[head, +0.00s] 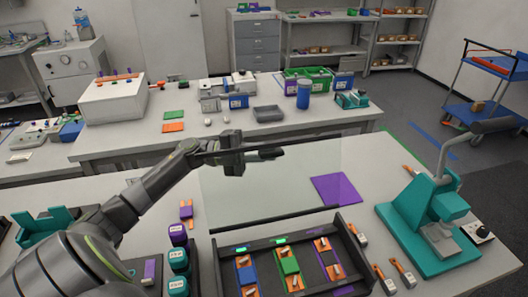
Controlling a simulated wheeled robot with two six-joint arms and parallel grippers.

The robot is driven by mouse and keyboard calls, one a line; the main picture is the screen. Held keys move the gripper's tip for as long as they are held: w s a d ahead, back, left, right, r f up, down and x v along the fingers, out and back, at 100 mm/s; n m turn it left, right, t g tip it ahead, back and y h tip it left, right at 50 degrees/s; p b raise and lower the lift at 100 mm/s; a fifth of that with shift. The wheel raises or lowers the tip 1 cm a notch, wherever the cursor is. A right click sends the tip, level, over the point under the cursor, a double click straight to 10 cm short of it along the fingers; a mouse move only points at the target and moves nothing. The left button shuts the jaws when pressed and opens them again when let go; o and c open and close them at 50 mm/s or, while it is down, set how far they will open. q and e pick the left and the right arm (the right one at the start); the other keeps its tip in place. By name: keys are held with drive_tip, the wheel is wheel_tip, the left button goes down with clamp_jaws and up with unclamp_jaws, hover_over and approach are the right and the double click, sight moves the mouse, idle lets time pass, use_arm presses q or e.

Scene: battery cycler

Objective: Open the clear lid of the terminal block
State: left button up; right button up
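The clear lid (260,190) of the terminal block stands raised behind the dark block tray (282,240). Its dark top bar (310,142) is high, and its lower bar lies along the tray's back edge. My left gripper (272,153) is at the lid's top bar, left of its middle. Its fingers point right and lie close to the bar; I cannot tell whether they touch or grip it. The tray's slots are uncovered and hold a blue cell (246,273), a green cell (288,262) and a purple cell (326,255), with orange clips. My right gripper is not in view.
A teal press (422,215) stands right of the tray. A purple mat (345,190) lies behind, partly seen through the lid. Purple and teal jars (178,258) stand left of the tray. Loose orange clips (410,270) lie at the right. A second table with bins stands behind.

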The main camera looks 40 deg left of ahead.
sight(257, 158)
use_arm(q)
clamp_jaws()
drive_tip(key=shift+s+d+r+m+g+y+p, duration=0.2)
drive_tip(key=shift+s+d+r+m, duration=0.2)
drive_tip(key=shift+s+d+m, duration=0.35)
drive_tip(key=shift+s+d+r+m+g+y+p, duration=0.1)
drive_tip(key=shift+s+d+r+m+g+y, duration=0.2)
drive_tip(key=shift+s+d+m, duration=0.45)
drive_tip(key=shift+w, duration=0.15)
drive_tip(key=o, duration=0.7)
unclamp_jaws()
drive_tip(key=shift+c, duration=0.2)
drive_tip(key=shift+a, duration=0.1)
